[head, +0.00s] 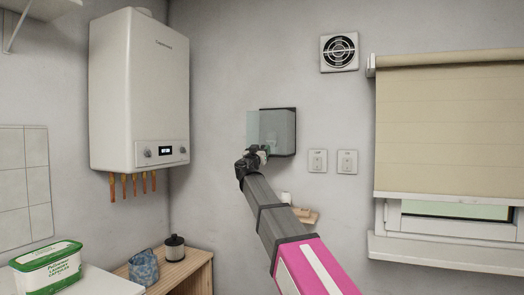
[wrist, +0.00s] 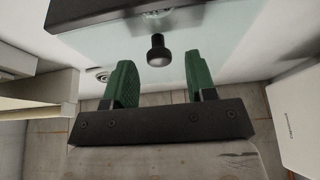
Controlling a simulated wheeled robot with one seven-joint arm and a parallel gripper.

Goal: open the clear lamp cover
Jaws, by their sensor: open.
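The lamp box (head: 281,130) is a grey, dark-rimmed unit on the back wall. Its clear cover (head: 253,126) is a pale greenish pane reaching left past the dark rim; how far it stands open is hard to tell. In the wrist view the clear cover (wrist: 205,30) fills the top, with a black knob (wrist: 157,50) on it. My gripper (wrist: 160,66) has its two green fingers apart, with the knob showing between and just beyond their tips, touching neither finger visibly. In the head view my gripper (head: 256,154) is at the cover's lower edge and hides part of it.
A white boiler (head: 140,90) hangs at left. Two wall switches (head: 333,161) sit right of the lamp box, below a vent (head: 339,52). A window with a blind (head: 448,125) is at right. A wooden shelf (head: 185,270) with a dark canister stands lower left.

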